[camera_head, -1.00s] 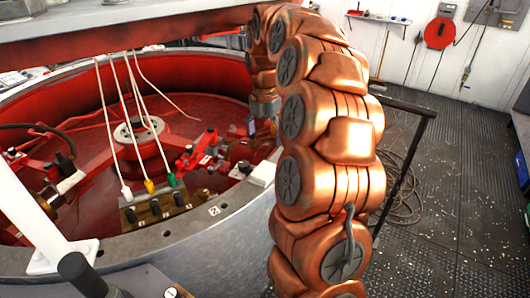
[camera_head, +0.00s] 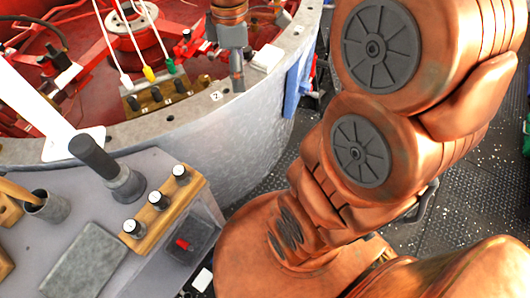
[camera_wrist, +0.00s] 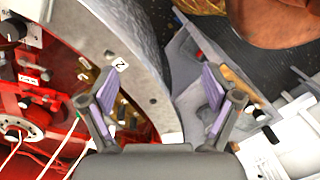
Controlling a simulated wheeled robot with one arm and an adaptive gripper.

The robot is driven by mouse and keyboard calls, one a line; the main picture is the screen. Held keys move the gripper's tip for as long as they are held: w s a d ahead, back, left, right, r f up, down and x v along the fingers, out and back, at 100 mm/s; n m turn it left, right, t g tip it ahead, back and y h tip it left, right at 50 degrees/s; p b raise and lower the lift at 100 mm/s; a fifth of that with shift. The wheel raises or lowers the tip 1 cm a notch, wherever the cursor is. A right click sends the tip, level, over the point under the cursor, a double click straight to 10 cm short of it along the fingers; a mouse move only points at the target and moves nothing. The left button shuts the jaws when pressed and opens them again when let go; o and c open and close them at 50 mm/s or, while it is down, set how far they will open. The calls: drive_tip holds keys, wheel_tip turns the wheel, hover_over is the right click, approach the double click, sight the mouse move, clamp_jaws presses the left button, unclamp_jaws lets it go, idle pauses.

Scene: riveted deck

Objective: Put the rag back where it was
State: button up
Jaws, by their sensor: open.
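A blue cloth-like strip (camera_head: 299,84), which looks like the rag, hangs down the outer side of the grey drum (camera_head: 235,150), just below its rim. Part of its right side is close to my arm. I cannot make it out in the wrist view. My gripper (camera_head: 238,80) is over the drum's rim, to the left of the blue strip and apart from it. In the wrist view my gripper (camera_wrist: 160,92) is open, with nothing between its purple-padded fingers. The drum rim and a console edge show beyond them.
A console with a black lever (camera_head: 100,160), a wooden knob strip (camera_head: 157,212) and a grey slab (camera_head: 85,262) stands front left. A brass connector block (camera_head: 158,97) with cables sits inside the red drum. My arm covers much of the right side.

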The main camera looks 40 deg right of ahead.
drive_tip(key=s+a+f+m, duration=0.3)
drive_tip(key=s+m, duration=0.3)
drive_tip(key=s, duration=0.2)
drive_tip(key=s+a+f+m+g, duration=0.1)
drive_tip(key=s+a+f+m, duration=0.2)
drive_tip(key=s, duration=0.6)
drive_tip(key=m, duration=0.2)
drive_tip(key=shift+s+m, duration=0.3)
drive_tip(key=shift+m, duration=0.1)
drive_tip(key=shift+a+r, duration=0.1)
wheel_tip(320, 180, up, 4)
drive_tip(key=p, duration=0.4)
drive_tip(key=shift+r, duration=0.15)
